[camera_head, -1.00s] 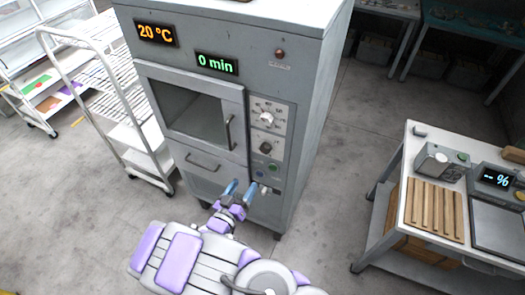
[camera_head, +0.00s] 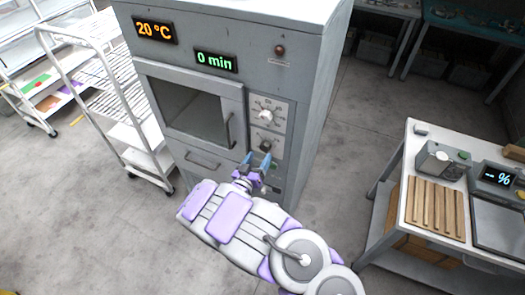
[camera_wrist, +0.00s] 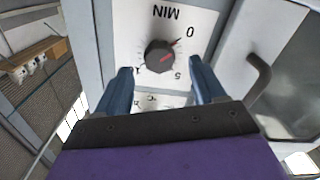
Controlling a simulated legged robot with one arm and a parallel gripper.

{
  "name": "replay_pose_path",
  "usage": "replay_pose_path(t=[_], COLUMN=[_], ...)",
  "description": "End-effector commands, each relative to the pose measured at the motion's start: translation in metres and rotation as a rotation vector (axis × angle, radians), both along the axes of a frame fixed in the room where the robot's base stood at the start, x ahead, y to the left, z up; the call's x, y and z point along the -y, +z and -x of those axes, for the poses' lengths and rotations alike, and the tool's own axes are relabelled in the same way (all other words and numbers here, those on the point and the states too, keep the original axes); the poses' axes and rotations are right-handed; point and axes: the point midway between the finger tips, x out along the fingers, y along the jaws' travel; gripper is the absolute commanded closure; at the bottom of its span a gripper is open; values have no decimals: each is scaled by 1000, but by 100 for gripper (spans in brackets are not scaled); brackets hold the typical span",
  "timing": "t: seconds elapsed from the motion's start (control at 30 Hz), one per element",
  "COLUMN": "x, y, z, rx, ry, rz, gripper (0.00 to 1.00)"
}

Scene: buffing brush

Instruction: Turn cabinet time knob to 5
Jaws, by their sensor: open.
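The grey cabinet (camera_head: 215,90) has a lower control plate with a dark time knob (camera_head: 265,146). In the wrist view the plate is upside down, with MIN, 0 and 5 printed around the time knob (camera_wrist: 162,58). The knob's red mark points up and right in that view. The cabinet's time display (camera_head: 216,61) reads 0 min. My gripper (camera_head: 257,158) is open and empty, just below the knob in the head view. In the wrist view its blue fingers (camera_wrist: 160,68) appear either side of the knob, apart from it; the depth gap is unclear.
A white temperature dial (camera_head: 266,116) sits above the time knob. The oven door handle (camera_head: 231,130) is beside the plate, close to the right finger in the wrist view. A wire rack trolley (camera_head: 110,100) stands left, a worktable (camera_head: 410,215) right.

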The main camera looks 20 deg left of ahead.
Motion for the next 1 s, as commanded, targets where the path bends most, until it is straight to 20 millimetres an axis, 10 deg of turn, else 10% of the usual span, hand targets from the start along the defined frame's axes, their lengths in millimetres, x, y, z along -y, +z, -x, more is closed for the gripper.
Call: replay_pose_path(t=[0.3, 0.73, 1.0], x=[3, 3, 3], y=[0, 1, 0], z=[-40, -47, -47], rx=[2, 2, 2], ry=[-2, 1, 1], rz=[-2, -1, -1], gripper=[31, 31, 56])
